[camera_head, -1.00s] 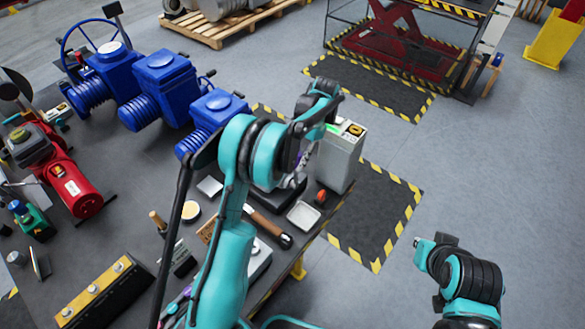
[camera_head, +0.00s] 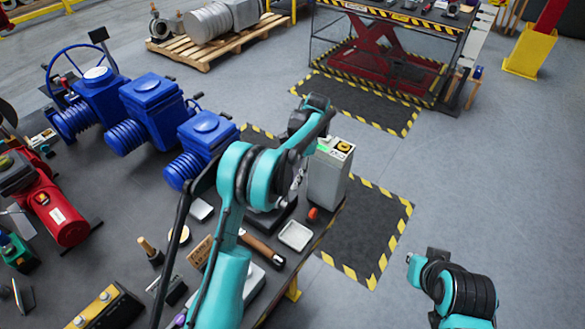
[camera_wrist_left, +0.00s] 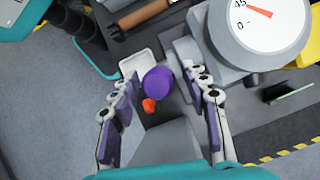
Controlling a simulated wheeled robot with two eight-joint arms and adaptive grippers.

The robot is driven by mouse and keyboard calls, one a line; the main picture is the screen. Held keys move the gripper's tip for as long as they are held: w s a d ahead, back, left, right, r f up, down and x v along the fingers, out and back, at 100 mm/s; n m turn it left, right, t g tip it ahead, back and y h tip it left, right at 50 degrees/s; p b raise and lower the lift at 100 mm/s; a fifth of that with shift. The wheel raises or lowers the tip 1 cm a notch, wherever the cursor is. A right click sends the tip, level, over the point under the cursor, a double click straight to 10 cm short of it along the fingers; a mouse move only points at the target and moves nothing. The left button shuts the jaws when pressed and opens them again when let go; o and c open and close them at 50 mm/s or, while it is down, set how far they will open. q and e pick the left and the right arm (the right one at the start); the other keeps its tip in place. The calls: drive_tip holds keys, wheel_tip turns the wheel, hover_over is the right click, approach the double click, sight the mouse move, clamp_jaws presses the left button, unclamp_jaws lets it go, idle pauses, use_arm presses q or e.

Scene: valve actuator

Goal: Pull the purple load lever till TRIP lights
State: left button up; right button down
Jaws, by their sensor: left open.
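The purple knob of the load lever (camera_wrist_left: 158,82) shows in the left wrist view, between the spread fingers of my left gripper (camera_wrist_left: 163,93). Gaps show on both sides of the knob, so the fingers do not appear closed on it. The lever's shaft is hidden below the knob. In the head view my left arm covers the lever and most of the gripper. A grey box (camera_head: 327,178) with a yellow button and a green patch on top stands just right of the gripper. I cannot read a TRIP label or tell whether its lamp is lit. My right gripper's fingers are not visible.
A dial gauge (camera_wrist_left: 262,22) with a red needle sits right of the knob. A small white tray (camera_head: 296,235), an orange-red object (camera_head: 312,214) and a hammer (camera_head: 262,250) lie near the bench edge. Blue actuators (camera_head: 152,108) stand behind left.

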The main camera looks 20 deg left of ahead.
use_arm(q)
drive_tip(key=v, duration=1.1)
drive_tip(key=shift+r, duration=0.3)
drive_tip(key=shift+w+d, duration=0.1)
